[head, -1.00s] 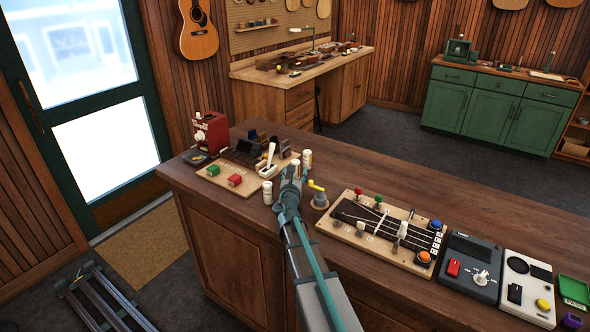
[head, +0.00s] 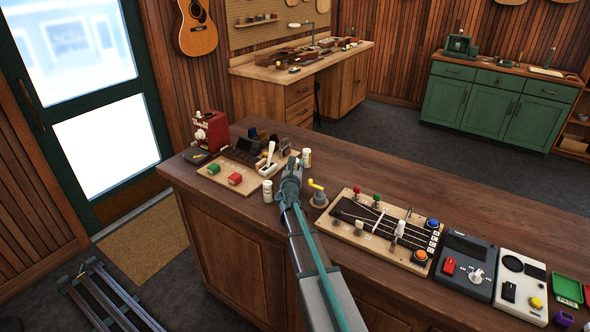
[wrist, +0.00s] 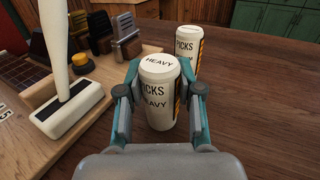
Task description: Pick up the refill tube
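The likely refill tube is a cream cylinder (wrist: 157,118) marked "PICKS HEAVY", standing upright in the middle of the wrist view. My gripper (wrist: 160,75) is open, with its teal fingers on either side of this tube. I cannot tell whether either finger touches it. A second cream "PICKS" tube (wrist: 191,42) stands just behind it and to the right. In the head view my gripper (head: 294,164) is over the counter and hides the near tube, while the second tube (head: 307,158) shows just beyond. Another similar tube (head: 267,191) stands left of my gripper.
A wooden board with a white lever (head: 269,155) and green and red blocks lies close on the left. A yellow-handled crank (head: 318,194) stands close on the right, before a fretboard panel (head: 345,228). The counter (head: 380,185) behind is clear.

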